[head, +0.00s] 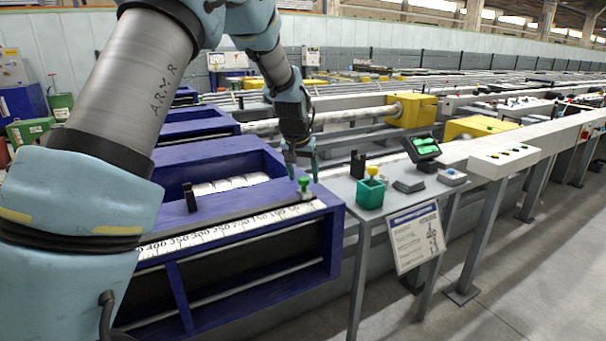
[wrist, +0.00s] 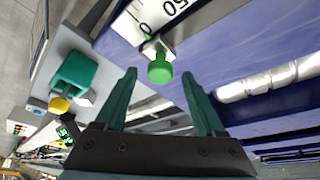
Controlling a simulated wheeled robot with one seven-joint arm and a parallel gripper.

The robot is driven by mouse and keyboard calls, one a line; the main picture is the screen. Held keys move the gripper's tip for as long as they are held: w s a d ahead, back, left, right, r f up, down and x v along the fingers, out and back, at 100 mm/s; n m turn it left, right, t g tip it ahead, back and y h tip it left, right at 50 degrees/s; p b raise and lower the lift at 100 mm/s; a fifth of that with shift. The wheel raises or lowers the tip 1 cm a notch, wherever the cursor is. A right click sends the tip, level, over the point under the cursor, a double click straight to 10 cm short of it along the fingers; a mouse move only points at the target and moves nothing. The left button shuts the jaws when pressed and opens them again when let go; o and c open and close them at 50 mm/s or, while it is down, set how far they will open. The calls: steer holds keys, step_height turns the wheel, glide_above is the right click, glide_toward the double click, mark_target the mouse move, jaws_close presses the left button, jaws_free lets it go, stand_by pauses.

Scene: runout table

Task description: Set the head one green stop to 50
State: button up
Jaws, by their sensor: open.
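The green stop (head: 304,184) sits on the rail at the right end of the nearest blue bench (head: 335,215), beside a white number scale (head: 230,232). In the wrist view its round green knob (wrist: 160,71) shows ahead of the fingers. Its base is beside the 0 on the scale (wrist: 150,20), with 50 farther along at the top edge. My gripper (head: 302,170) is over that bench end, close to the stop. In the wrist view my gripper (wrist: 160,80) is open, with the knob just beyond its teal fingertips and apart from them.
A dark post (head: 190,197) stands on the bench farther left. Right of the bench, a grey stand carries a teal box (head: 370,193) with a yellow knob (head: 373,172), a small screen (head: 424,147) and a hanging sheet (head: 417,238). The floor at the lower right is clear.

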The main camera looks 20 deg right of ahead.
steer(key=shift+w+d+f, duration=0.1)
steer(key=shift+f, duration=0.15)
jaws_close()
stand_by(0.5)
stand_by(0.9)
